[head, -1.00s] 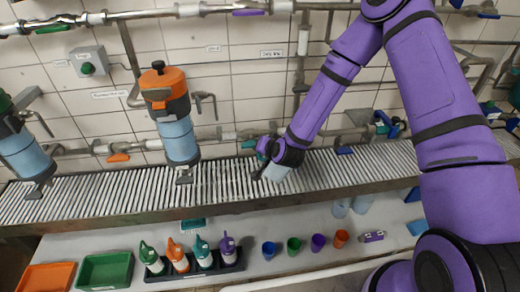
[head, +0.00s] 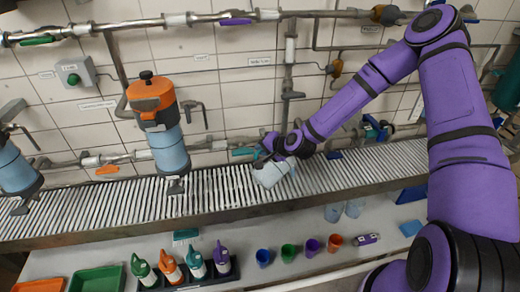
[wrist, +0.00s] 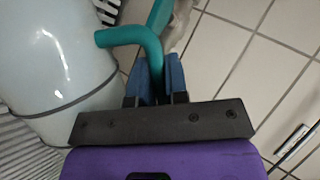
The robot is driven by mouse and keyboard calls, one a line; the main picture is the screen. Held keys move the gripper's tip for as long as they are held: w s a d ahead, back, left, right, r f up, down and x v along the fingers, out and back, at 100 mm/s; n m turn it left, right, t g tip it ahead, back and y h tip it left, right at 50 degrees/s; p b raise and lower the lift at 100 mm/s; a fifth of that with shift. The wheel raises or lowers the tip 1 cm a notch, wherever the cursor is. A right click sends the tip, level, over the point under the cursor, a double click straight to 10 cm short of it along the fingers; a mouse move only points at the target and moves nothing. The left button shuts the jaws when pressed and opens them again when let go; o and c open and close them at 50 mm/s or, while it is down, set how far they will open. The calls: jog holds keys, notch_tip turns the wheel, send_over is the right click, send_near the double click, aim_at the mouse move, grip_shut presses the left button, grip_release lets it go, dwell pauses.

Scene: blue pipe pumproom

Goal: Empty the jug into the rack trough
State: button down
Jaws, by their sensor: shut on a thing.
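The jug (head: 273,173) is pale with a teal handle. It hangs tilted over the slatted rack trough (head: 215,195), in the middle of the head view. I cannot tell whether it touches the slats. In the wrist view the jug's pale body (wrist: 55,65) fills the left side, with a dark band around it. My gripper (wrist: 157,75) is shut on the teal handle (wrist: 135,38), its blue fingers on either side. In the head view my gripper (head: 270,148) is small beside the jug. The jug's mouth and contents are hidden, and no stream shows.
A tall orange-topped blue canister (head: 168,150) stands left of the jug over the rack. Pipes (head: 235,145) and levers run along the tiled wall behind. Below the rack, a shelf holds several spray bottles (head: 195,262), small cups (head: 288,253) and trays (head: 97,278).

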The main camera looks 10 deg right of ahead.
jog(key=shift+w+d+f+m+g+y, duration=0.15)
jog(key=shift+w+d+f+m+y, duration=0.1)
jog(key=shift+d+m+y, duration=0.15)
jog(key=shift+w+d+f+m+g+y, duration=0.2)
jog(key=shift+w+d+y, duration=0.1)
jog(key=shift+d, duration=0.2)
jog(key=shift+w+d+f+m+y, duration=0.25)
jog(key=shift+d+f+y, duration=0.1)
jog(key=shift+d, duration=0.1)
jog(key=shift+w+d+f+m+y, duration=0.25)
jog(key=shift+d+f, duration=0.05)
jog(key=shift+d, duration=0.15)
dwell(1.1)
